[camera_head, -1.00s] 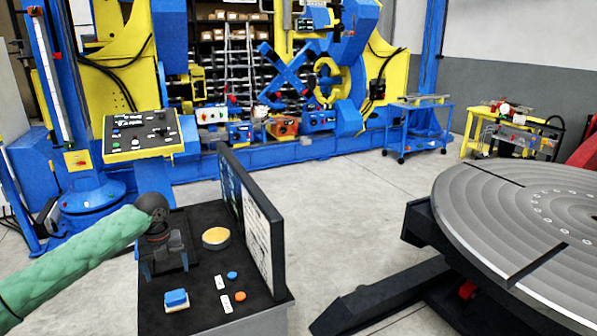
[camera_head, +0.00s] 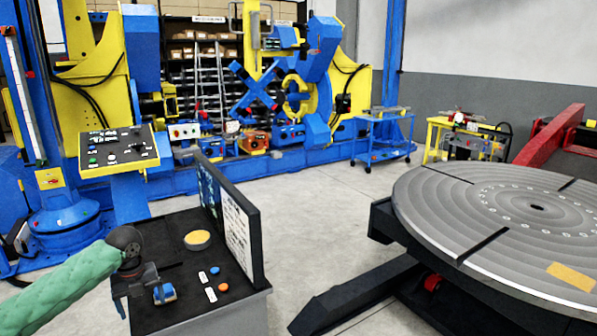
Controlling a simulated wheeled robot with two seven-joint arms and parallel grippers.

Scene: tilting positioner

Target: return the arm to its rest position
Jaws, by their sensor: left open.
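My left arm, in a green sleeve, comes in from the lower left of the head view. Its left gripper (camera_head: 139,300) points down at the left edge of the black control desk (camera_head: 180,318), open and with nothing seen between its fingers. It is beside the blue button (camera_head: 165,293), partly overlapping it in the picture. The desk also carries a round yellow-topped button (camera_head: 198,239), a small blue button (camera_head: 214,270) and an orange button (camera_head: 223,287). My right gripper is not in view.
A dark upright panel (camera_head: 240,238) stands on the desk's right side. The grey round positioner table (camera_head: 500,205) is at the right, with a tan patch (camera_head: 571,276) on it. A blue and yellow machine stands behind. Concrete floor (camera_head: 320,215) lies clear between.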

